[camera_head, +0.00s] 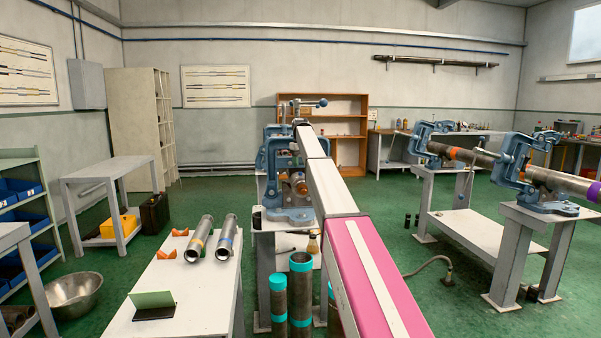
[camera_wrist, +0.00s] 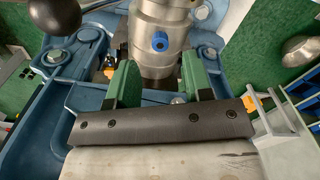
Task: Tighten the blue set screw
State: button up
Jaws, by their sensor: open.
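The blue set screw (camera_wrist: 160,41) shows in the wrist view as a small round blue head on the side of a silver metal collar (camera_wrist: 150,14). The collar sits within a blue pipe vise (camera_wrist: 60,62), which also shows in the head view (camera_head: 290,214), partly behind my arm. My gripper (camera_wrist: 158,62) has two green fingers, spread apart with nothing between them. Its fingertips lie just below the screw in the picture, one to each side. Whether they touch the collar cannot be told. In the head view the gripper and the screw are hidden.
A black ball knob (camera_wrist: 14,12) is at the wrist view's upper left. In the head view, a white table (camera_head: 195,296) with two pipes stands left of the vise. Teal-banded pipes (camera_head: 300,292) stand on the floor. More vises (camera_head: 525,172) stand right, past open green floor.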

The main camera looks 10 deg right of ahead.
aim_at(300, 174)
notch_tip(300, 174, down, 4)
jog(key=shift+f, duration=0.2)
grip_shut()
jog(key=shift+m, duration=2.5)
grip_release()
